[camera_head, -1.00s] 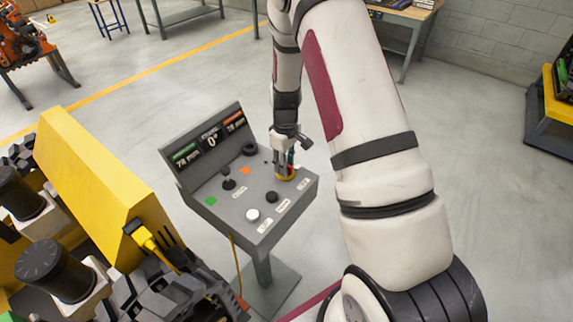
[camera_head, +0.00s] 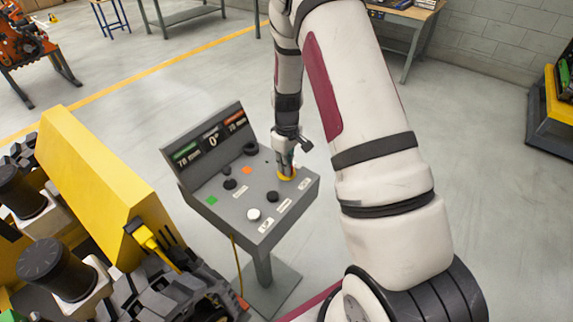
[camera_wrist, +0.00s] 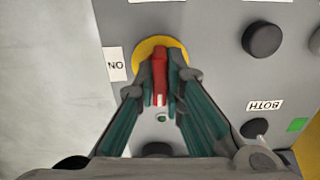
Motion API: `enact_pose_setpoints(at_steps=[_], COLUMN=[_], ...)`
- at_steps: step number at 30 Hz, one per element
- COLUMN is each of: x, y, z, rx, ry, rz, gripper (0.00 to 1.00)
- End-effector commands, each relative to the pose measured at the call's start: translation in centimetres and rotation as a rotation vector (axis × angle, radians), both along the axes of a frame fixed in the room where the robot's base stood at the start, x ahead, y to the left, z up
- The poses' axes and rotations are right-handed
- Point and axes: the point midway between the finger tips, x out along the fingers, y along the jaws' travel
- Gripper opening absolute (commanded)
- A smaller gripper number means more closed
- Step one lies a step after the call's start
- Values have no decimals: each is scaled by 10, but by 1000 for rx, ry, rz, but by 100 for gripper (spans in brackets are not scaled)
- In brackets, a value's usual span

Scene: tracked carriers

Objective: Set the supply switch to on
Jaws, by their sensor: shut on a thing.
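The supply switch is a red handle (camera_wrist: 158,75) on a round yellow plate (camera_wrist: 146,47) on the grey control console. A white ON label (camera_wrist: 115,64) lies beside the plate, on its left in the wrist view. My gripper (camera_wrist: 163,78) is shut on the red handle, with one finger on each side. The handle lies along the picture's vertical, not toward the ON label. In the head view, my gripper (camera_head: 286,170) stands over the yellow plate (camera_head: 287,178) at the console's right side and mostly hides the handle.
The console (camera_head: 232,206) also carries several dark knobs, a white button (camera_head: 253,214), a green square (camera_head: 212,200) and an orange one (camera_head: 247,170). A display panel (camera_head: 210,140) rises at its back. A yellow machine (camera_head: 95,180) stands close on the left. Open floor lies behind.

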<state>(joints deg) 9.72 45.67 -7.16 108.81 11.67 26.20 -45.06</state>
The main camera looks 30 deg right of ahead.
Motion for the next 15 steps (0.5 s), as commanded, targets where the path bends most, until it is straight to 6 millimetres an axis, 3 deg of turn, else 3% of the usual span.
enact_pose_setpoints(at_steps=[15], x=[1], y=[0], z=[-1], rx=[0], ry=[1], rz=[-398], gripper=[0])
